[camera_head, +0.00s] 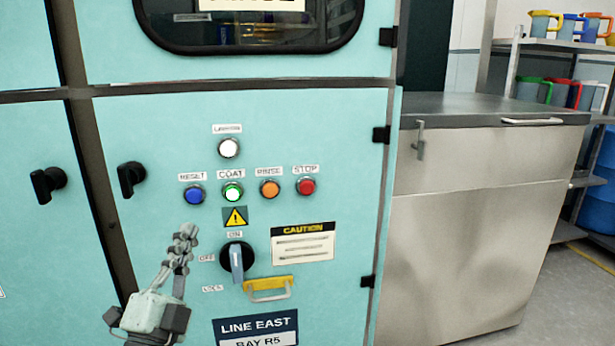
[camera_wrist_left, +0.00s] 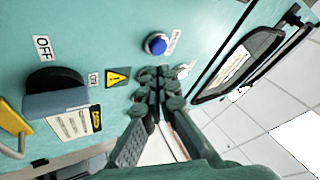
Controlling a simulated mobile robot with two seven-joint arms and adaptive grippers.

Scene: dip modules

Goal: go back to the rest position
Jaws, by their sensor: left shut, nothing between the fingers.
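My left gripper (camera_head: 187,232) is in front of the teal cabinet panel, below the blue RESET button (camera_head: 194,195) and left of the rotary switch (camera_head: 237,258). Its fingers are together with nothing between them; they also show in the left wrist view (camera_wrist_left: 158,82). I cannot tell whether the fingertips touch the panel. The orange RINSE button (camera_head: 269,188), red STOP button (camera_head: 305,186) and a white button (camera_head: 228,148) are nearby. The switch's grey lever points down. My right gripper is not in view.
A yellow hasp (camera_head: 270,288) sticks out below the switch. Black door latches (camera_head: 48,182) are at the left, and a window (camera_head: 250,25) is above. A steel cabinet (camera_head: 470,220) stands at the right, with a shelf of jugs (camera_head: 550,45) behind. Floor shows at the far right.

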